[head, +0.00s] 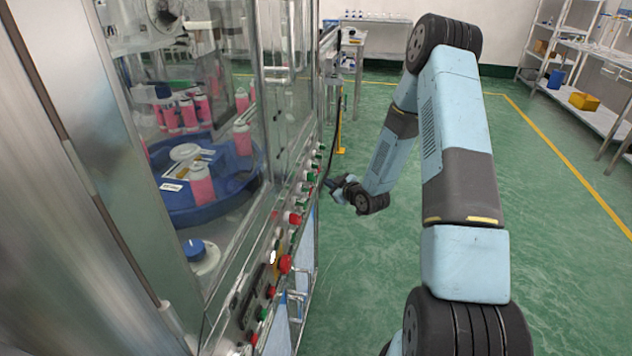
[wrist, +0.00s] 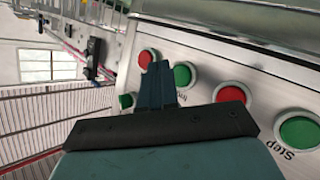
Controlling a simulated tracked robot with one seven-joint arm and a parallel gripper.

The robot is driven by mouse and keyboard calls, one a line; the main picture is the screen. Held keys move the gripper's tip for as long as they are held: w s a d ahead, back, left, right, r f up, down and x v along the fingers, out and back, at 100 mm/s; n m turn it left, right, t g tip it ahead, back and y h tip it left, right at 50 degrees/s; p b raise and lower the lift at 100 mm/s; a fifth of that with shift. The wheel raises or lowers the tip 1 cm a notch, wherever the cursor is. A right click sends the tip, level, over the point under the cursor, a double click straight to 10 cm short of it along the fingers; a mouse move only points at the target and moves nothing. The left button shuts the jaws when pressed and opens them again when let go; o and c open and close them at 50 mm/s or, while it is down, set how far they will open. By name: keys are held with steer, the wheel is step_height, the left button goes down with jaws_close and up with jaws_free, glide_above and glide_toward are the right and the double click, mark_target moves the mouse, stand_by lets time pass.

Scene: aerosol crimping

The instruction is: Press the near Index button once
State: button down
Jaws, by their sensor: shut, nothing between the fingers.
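My gripper (wrist: 158,68) is shut and empty, its fingertips pointing at the button panel. In the wrist view a green button (wrist: 186,74) sits just right of the fingertips. A label beside it, partly hidden by my gripper, seems to begin "Ind", so it appears to be an Index button. Whether it is the near one I cannot tell. The fingertips look apart from its cap. In the head view my gripper (head: 332,184) is beside the machine's front, by the far part of the button row; the button under it is too small to make out.
A red button (wrist: 147,58) lies beyond the fingertips, another red button (wrist: 232,93) to the right, and a green button (wrist: 299,131) marked "Step" farther right. The glass-fronted machine (head: 170,262) holds pink cans (head: 201,186).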

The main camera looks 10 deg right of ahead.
steer(key=shift+w+a, duration=0.2)
steer(key=shift+a, duration=0.35)
steer(key=shift+a, duration=0.1)
stand_by(1.7)
steer(key=shift+w+a+r, duration=0.1)
steer(key=shift+w+a, duration=0.1)
steer(key=shift+a, duration=0.1)
steer(key=shift+w+a, duration=0.15)
steer(key=shift+a, duration=0.2)
stand_by(1.0)
steer(key=shift+s+d, duration=0.35)
steer(key=shift+d, duration=0.4)
steer(key=shift+s+d, duration=0.3)
steer(key=shift+d, duration=0.45)
steer(key=shift+s+d, duration=0.35)
steer(key=shift+d, duration=0.45)
steer(key=shift+s+d, duration=0.3)
steer(key=shift+d, duration=0.45)
